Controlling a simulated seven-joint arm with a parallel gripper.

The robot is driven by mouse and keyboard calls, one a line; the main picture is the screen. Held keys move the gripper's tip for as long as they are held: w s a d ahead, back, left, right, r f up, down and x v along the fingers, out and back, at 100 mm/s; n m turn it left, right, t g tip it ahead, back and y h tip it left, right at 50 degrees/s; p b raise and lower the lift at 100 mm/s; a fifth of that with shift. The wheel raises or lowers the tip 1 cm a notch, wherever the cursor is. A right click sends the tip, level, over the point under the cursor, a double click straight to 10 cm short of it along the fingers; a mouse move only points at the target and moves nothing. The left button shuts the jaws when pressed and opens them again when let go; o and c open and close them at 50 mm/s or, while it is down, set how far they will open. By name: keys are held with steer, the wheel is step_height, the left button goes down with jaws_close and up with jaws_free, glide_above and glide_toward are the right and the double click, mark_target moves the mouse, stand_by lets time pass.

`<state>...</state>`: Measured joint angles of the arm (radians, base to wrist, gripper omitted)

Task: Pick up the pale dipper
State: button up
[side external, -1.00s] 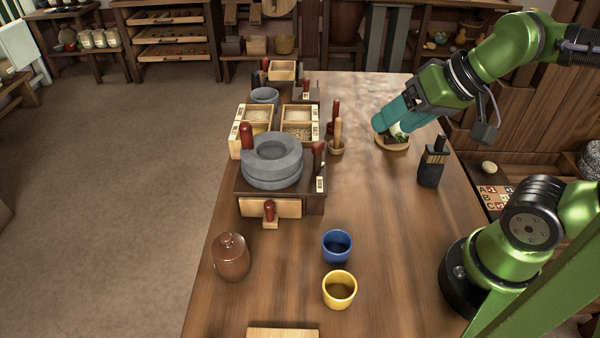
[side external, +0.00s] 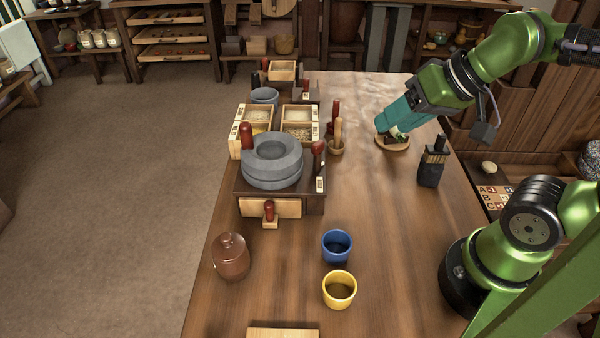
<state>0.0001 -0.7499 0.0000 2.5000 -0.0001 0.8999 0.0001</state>
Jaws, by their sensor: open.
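The pale dipper (side external: 338,130) stands upright on the table, its light wooden handle rising from a small round cup-like end. A similar dipper with a dark red handle (side external: 335,113) stands just behind it. My gripper (side external: 389,124) has teal fingers and is to the right of the pale dipper, clear of it. It is above a round wooden board (side external: 378,142) that bears small dark, green and white pieces. The fingers overlap in this view, so the gap between them is hard to see. The gripper is open, and I see nothing held in it.
A grey stone quern (side external: 273,163) on a dark stand is left of the dippers, with grain boxes (side external: 254,113) behind. A dark block with upright pieces (side external: 432,165) stands right. Blue (side external: 337,246) and yellow (side external: 339,290) cups are in front. The table's middle is clear.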

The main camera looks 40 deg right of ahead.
steer(key=g+h, duration=0.3)
glide_toward(337, 128)
steer(key=x, duration=0.7)
steer(key=d+x, duration=0.1)
steer(key=x, duration=0.3)
steer(key=shift+w+f, duration=0.1)
steer(key=shift+w, duration=0.2)
jaws_close()
